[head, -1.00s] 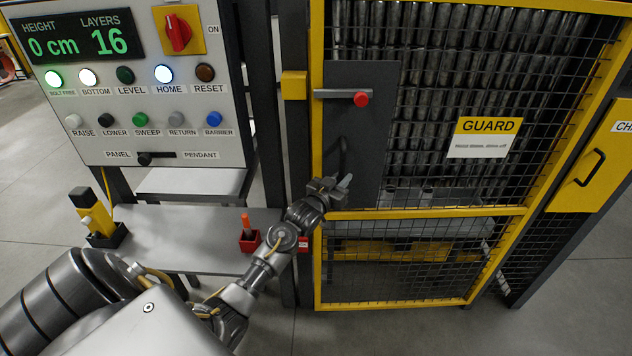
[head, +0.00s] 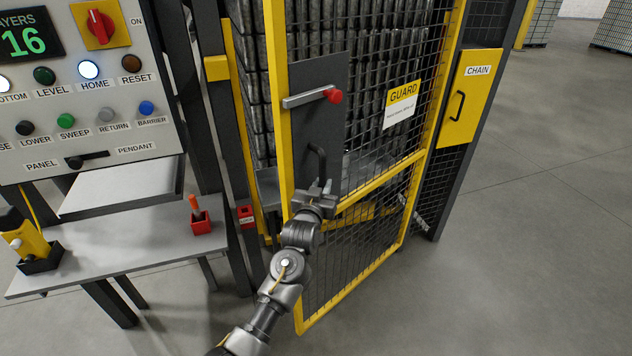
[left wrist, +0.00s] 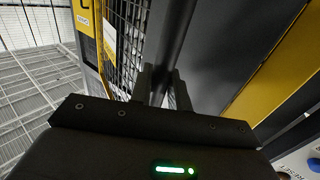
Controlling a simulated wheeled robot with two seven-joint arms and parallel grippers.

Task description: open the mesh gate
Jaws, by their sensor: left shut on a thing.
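The mesh gate (head: 361,228) has a yellow frame and black mesh. In the head view it stands ajar, its left edge swung out toward me from the yellow post (head: 240,120). A dark plate on the gate carries a grey latch bar with a red knob (head: 333,96) and, lower, a black pull handle (head: 319,162). My left gripper (head: 322,190) is at the handle's lower end and is shut on it. The left wrist view shows the fingers (left wrist: 162,85) either side of the dark handle bar. My right gripper is not in view.
A control panel (head: 70,100) stands at the left, above a grey shelf (head: 130,232) with a red holder (head: 200,222) and a yellow device (head: 32,245). A yellow CHAIN door (head: 470,98) is right of the gate. Stacked cans stand behind the mesh. Floor at the right is clear.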

